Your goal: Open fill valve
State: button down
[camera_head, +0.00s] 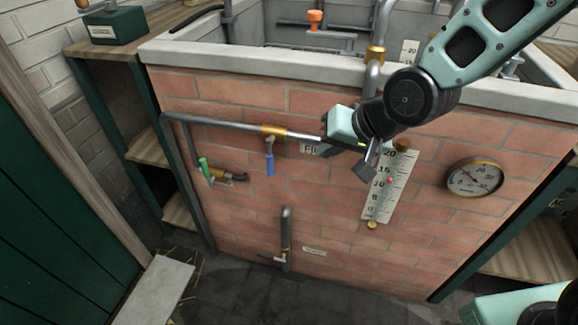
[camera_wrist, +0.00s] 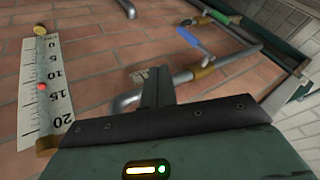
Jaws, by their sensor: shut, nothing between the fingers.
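A blue lever handle (camera_head: 270,164) hangs straight down below a brass valve fitting (camera_head: 273,131) on the horizontal grey pipe. In the wrist view the blue handle (camera_wrist: 193,40) is beyond my fingers, near the brass fitting (camera_wrist: 203,70). A white label (camera_head: 309,149) to its right seems to begin "FI"; my gripper hides the rest. My gripper (camera_head: 370,172) is shut and empty in front of the brick wall, right of the blue handle and apart from it. Its fingers show in the wrist view (camera_wrist: 157,86).
A second valve with a green handle (camera_head: 205,168) is lower left. A level scale (camera_head: 390,187) with a red marker is close beside my gripper. A round dial (camera_head: 475,178) is further right. A lower pipe (camera_head: 286,235) projects near the floor. The stone rim (camera_head: 270,63) runs above.

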aim_at(272, 154)
jog(key=w+a+f+b, duration=0.5)
jog(key=a+f, duration=0.3)
dwell(0.5)
jog(key=shift+a, duration=0.1)
